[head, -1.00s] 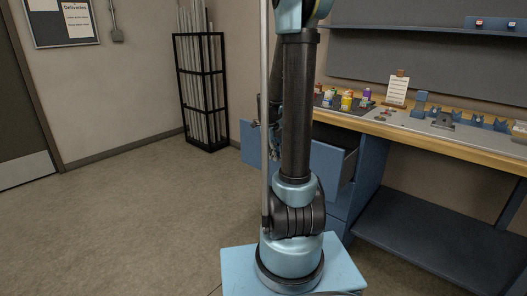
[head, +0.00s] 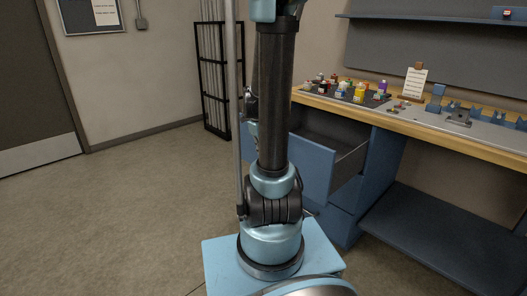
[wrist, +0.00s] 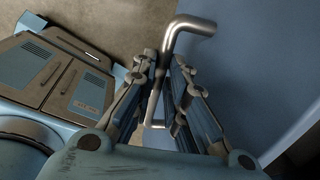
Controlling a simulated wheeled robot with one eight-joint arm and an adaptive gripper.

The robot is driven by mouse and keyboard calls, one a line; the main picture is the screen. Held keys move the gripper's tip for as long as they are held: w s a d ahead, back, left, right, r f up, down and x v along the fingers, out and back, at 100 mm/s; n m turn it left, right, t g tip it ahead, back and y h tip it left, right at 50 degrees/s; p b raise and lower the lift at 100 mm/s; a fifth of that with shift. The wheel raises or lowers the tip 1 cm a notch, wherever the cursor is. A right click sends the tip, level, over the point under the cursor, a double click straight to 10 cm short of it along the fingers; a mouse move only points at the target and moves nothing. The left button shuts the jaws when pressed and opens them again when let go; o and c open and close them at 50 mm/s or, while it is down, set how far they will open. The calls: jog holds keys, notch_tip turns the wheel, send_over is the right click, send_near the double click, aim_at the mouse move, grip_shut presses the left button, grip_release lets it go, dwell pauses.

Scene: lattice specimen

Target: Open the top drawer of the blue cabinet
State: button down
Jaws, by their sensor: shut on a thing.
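The top drawer (head: 314,165) of the blue cabinet (head: 345,213) stands pulled out under the workbench in the head view. Its dark inside shows over the front. In the wrist view the blue drawer front (wrist: 255,65) fills the right side, and its bent metal handle (wrist: 188,27) runs down between my fingers. My gripper (wrist: 165,75) is shut on this handle. In the head view my arm hides the handle and most of my gripper.
The workbench (head: 400,114) above the drawer holds small bottles (head: 360,92), a clipboard (head: 414,83) and blue fixtures. A black rack (head: 213,85) with upright rods stands by the back wall. The floor to the left is clear.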

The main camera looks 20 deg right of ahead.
jog(key=c, duration=1.6)
grip_release()
notch_tip(320, 180, up, 12)
jog(key=s+a, duration=0.1)
jog(key=a, duration=0.1)
jog(key=shift+f, duration=0.15)
